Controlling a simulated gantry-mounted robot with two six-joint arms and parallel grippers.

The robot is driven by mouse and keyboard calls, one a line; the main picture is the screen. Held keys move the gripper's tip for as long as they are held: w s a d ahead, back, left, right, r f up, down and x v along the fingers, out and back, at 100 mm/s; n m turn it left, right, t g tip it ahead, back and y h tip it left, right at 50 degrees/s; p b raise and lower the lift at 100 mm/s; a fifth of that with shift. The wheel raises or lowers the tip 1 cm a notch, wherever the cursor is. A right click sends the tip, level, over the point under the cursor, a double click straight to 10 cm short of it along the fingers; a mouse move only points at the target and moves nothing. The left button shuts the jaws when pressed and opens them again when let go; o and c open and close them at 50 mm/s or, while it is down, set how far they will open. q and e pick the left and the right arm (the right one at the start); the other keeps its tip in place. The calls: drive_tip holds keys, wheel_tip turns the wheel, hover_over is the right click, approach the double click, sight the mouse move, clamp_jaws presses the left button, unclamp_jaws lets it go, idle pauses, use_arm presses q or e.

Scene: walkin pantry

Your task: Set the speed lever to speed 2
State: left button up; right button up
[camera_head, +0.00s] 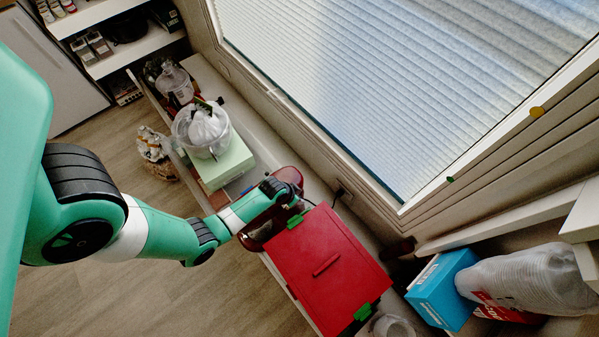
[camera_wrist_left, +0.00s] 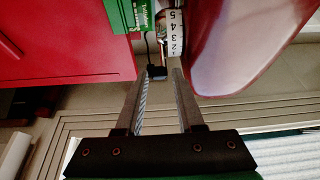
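A glossy dark red mixer (camera_head: 289,175) stands at the window-side counter, partly covered by my left arm. Its rounded red body (camera_wrist_left: 230,45) fills the upper right of the left wrist view. A white speed scale (camera_wrist_left: 173,35) on its side shows the numbers 5, 4, 3 and 2. I cannot clearly pick out the speed lever; it is hidden or too small. My left gripper (camera_wrist_left: 160,78) is open, with two parallel fingers apart and nothing visibly held. Its fingertips are near the mixer's side, below the scale in the wrist view. My right gripper is not in view.
A large red box (camera_head: 330,270) with green clips sits close to the mixer. A black plug and cord (camera_wrist_left: 156,72) show beyond the fingertips. A clear bowl (camera_head: 202,130) on a pale green box (camera_head: 226,165) stands at the other side. The window wall is close behind.

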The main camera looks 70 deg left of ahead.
use_arm(q)
drive_tip(key=b+x, duration=0.1)
drive_tip(key=x, duration=0.1)
drive_tip(key=shift+w+f, duration=0.15)
drive_tip(key=shift+f, duration=0.2)
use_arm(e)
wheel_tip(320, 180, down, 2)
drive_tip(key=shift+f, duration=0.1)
use_arm(q)
drive_tip(key=shift+c, duration=0.2)
clamp_jaws()
